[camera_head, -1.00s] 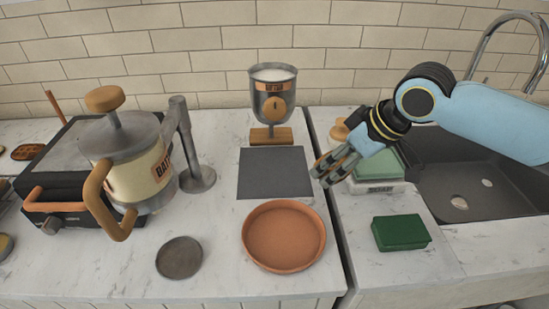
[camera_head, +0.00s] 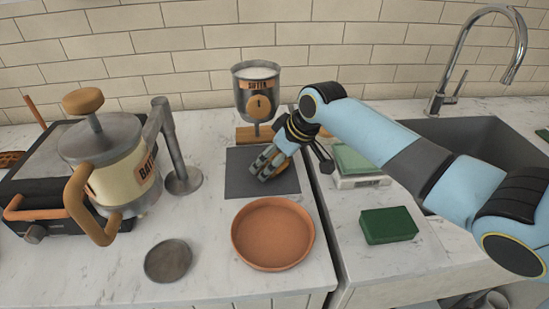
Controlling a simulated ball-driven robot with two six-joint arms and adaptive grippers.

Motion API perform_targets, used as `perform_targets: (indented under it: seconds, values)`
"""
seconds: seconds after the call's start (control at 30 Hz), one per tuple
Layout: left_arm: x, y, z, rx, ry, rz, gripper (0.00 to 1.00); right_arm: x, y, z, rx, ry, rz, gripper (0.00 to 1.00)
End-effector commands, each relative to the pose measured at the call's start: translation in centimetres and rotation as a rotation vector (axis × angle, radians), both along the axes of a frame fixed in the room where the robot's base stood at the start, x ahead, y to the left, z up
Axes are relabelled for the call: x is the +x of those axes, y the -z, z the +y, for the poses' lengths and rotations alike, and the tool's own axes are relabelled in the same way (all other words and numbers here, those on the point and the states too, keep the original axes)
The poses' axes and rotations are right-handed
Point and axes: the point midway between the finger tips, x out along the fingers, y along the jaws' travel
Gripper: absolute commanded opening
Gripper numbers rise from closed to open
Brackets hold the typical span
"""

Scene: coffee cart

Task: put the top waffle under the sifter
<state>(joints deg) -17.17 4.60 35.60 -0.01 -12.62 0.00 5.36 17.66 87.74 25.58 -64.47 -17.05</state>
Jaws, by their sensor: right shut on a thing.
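The sifter (camera_head: 256,88) is a metal cup of white powder on a wooden base (camera_head: 246,137) at the back centre. A dark grey square slab (camera_head: 238,184) lies in front of it. My right gripper (camera_head: 265,168) is over the right part of this slab and is shut on a brown waffle (camera_head: 287,183). The gripper hides much of the waffle, and I cannot tell whether it touches the slab. Another waffle (camera_head: 10,158) shows partly at the left edge. My left gripper is not in view.
A terracotta dish (camera_head: 273,235) and a small grey disc (camera_head: 168,261) lie in front. The batter dispenser (camera_head: 110,165) and waffle iron (camera_head: 40,183) stand left. A green sponge (camera_head: 388,225), a scale (camera_head: 358,180) and the sink (camera_head: 465,150) are right.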

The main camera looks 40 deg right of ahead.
Motion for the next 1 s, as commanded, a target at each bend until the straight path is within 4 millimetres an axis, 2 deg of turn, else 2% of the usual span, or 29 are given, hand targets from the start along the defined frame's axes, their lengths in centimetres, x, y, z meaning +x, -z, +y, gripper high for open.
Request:
perform_targets:
  seconds: [0.03,0.13,0.5,0.57,0.9,1.0]
  values:
    - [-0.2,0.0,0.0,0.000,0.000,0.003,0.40,0.0,0.0,0.0,0.000,0.000,0.000,0.87]
    - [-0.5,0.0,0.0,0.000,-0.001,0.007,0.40,0.0,0.0,0.0,0.000,0.000,0.000,1.00]
    - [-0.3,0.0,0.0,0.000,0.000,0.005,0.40,-0.4,-0.6,-0.2,-0.001,0.001,0.001,1.00]
    - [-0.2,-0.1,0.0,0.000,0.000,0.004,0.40,-0.7,-1.3,-0.3,-0.001,0.000,-0.001,1.00]
    - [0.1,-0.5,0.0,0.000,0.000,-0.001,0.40,-4.2,-7.7,-1.2,-0.004,-0.002,-0.002,1.00]
    - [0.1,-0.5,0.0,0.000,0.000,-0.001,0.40,-5.0,-9.1,-1.4,-0.004,-0.001,-0.001,1.00]
